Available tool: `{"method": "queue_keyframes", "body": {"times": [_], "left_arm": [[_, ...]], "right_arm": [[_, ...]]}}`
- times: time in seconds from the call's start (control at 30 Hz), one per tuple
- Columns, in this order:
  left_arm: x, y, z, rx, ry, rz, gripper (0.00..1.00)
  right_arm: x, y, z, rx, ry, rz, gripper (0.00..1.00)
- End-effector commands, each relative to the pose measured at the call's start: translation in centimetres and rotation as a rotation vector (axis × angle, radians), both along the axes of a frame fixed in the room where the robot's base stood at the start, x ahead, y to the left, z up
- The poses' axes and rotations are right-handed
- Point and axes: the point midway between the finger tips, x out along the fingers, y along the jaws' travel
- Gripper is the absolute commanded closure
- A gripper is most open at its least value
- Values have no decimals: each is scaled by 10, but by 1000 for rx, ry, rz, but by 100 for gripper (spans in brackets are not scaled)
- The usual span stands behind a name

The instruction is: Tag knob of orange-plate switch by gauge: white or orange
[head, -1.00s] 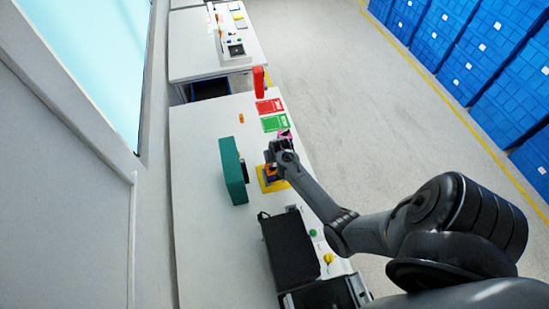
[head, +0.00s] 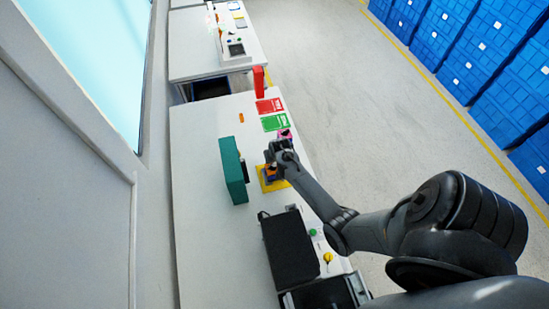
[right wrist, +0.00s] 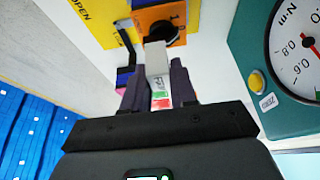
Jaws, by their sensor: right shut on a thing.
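My right gripper (right wrist: 157,88) is shut on a pale tag-like piece (right wrist: 157,58) with red and green marks near its lower end. The piece's far end overlaps the black knob (right wrist: 165,32) on the orange plate (right wrist: 150,18) in the right wrist view; I cannot tell whether they touch. The gauge (right wrist: 243,62) is a teal box with a white dial at the right, with its dial partly cut off. In the head view, my right gripper (head: 273,158) is over the yellow plate (head: 275,184), beside the teal gauge (head: 234,175). My left gripper is out of view.
A small orange piece (head: 241,118) lies on the white table. Red (head: 270,106) and green (head: 275,122) cards lie beyond the gripper, near a red upright box (head: 259,78). A black case (head: 289,248) stands nearer. The table's left part is bare.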

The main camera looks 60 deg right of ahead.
Motion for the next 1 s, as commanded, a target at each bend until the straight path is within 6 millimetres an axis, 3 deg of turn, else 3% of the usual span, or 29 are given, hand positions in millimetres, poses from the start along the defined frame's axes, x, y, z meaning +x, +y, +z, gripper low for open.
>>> {"method": "queue_keyframes", "body": {"times": [1.0], "left_arm": [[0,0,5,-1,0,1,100]], "right_arm": [[0,0,0,0,0,0,100]]}}
